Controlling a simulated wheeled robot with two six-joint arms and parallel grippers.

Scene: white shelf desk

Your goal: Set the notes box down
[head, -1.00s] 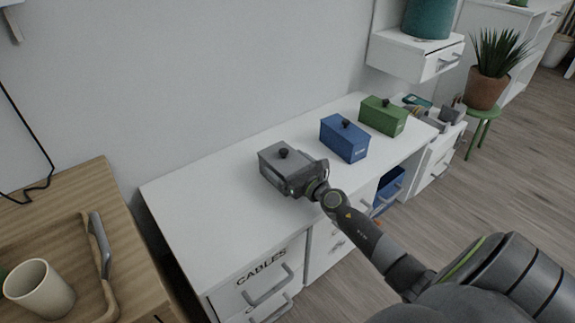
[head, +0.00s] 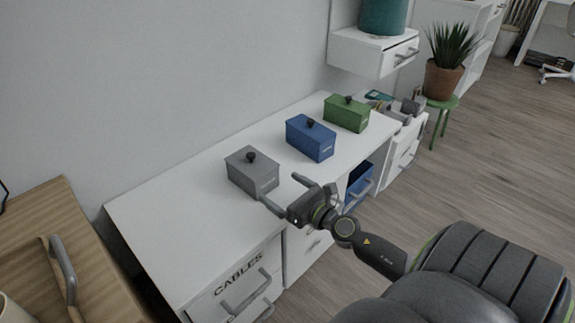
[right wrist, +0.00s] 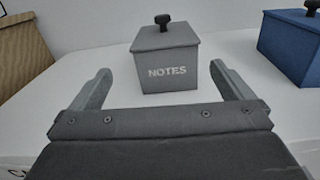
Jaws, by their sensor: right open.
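The grey notes box (head: 252,171) stands upright on the white desk top (head: 190,210), with a black knob on its lid. In the right wrist view the notes box (right wrist: 167,60) shows its "NOTES" label facing me. My right gripper (head: 283,193) is open and empty, just in front of the box at the desk's front edge. Its two fingers (right wrist: 160,88) spread wide to either side of the box's front, apart from it. My left gripper is not in view.
A blue box (head: 311,138) and a green box (head: 346,113) stand farther right on the desk. A "CABLES" drawer (head: 240,285) is at the front left. A wooden table (head: 75,235) stands at the left. Desk top left of the notes box is clear.

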